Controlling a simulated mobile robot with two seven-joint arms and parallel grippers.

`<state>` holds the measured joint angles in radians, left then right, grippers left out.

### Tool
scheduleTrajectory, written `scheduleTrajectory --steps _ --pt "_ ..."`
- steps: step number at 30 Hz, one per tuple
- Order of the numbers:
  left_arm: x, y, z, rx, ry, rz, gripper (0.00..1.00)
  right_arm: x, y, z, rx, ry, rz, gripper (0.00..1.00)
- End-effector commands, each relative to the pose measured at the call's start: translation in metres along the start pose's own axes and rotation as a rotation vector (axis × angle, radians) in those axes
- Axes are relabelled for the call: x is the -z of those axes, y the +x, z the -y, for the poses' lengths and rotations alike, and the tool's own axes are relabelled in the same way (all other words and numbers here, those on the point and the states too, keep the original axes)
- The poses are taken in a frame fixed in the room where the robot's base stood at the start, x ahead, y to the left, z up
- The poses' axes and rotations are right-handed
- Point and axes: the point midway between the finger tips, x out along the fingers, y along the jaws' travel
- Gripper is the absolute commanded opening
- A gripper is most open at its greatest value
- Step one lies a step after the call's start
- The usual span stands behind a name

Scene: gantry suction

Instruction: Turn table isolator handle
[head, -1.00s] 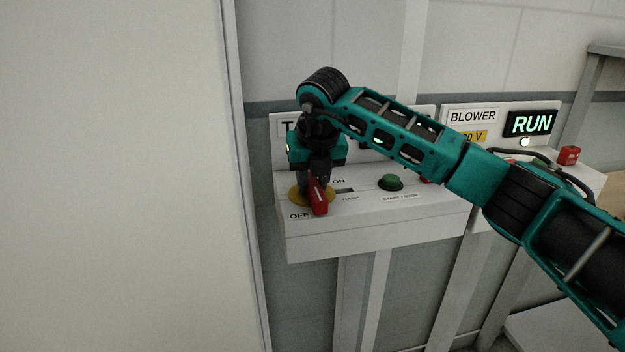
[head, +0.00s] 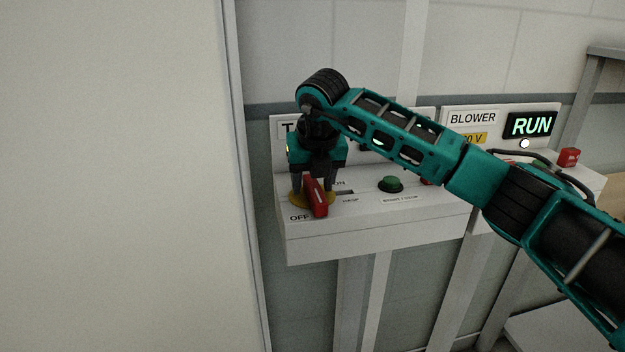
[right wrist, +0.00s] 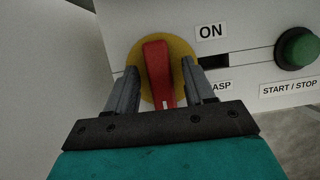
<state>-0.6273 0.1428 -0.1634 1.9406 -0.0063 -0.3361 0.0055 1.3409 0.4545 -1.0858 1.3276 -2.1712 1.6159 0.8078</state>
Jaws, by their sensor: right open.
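The red isolator handle (head: 317,197) sits on a yellow round plate (head: 297,198) on the left control box, beside the OFF label. In the right wrist view the handle (right wrist: 157,75) stands nearly upright in the picture, its marked end toward me, left of the ON label (right wrist: 211,31). My right gripper (head: 312,190) is over the handle from above. In the right wrist view its two grey fingers (right wrist: 160,82) stand open on either side of the handle, with gaps showing. My left gripper is not in view.
A green START/STOP button (head: 390,184) is right of the handle on the same box. The BLOWER box with a lit RUN sign (head: 531,124) and a red switch (head: 569,157) stands further right. A large pale panel (head: 115,180) fills the left.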

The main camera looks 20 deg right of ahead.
Motion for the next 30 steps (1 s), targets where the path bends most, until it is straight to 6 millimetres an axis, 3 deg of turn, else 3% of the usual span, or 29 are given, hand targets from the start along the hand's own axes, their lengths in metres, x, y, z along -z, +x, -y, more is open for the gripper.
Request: scheduleTrajectory --steps 5,18,24,30 --pt "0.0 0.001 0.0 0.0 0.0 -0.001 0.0 -0.001 -0.022 0.0 -0.002 0.001 0.005 0.53" --pt "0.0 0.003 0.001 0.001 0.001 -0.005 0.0 -0.001 -0.112 0.0 -0.001 0.001 0.005 0.53" --pt "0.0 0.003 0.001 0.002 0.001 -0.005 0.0 0.0 -0.127 0.0 0.0 0.0 0.003 0.53" --pt "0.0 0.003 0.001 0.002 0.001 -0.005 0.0 0.0 -0.129 0.0 -0.001 0.0 0.002 0.53"
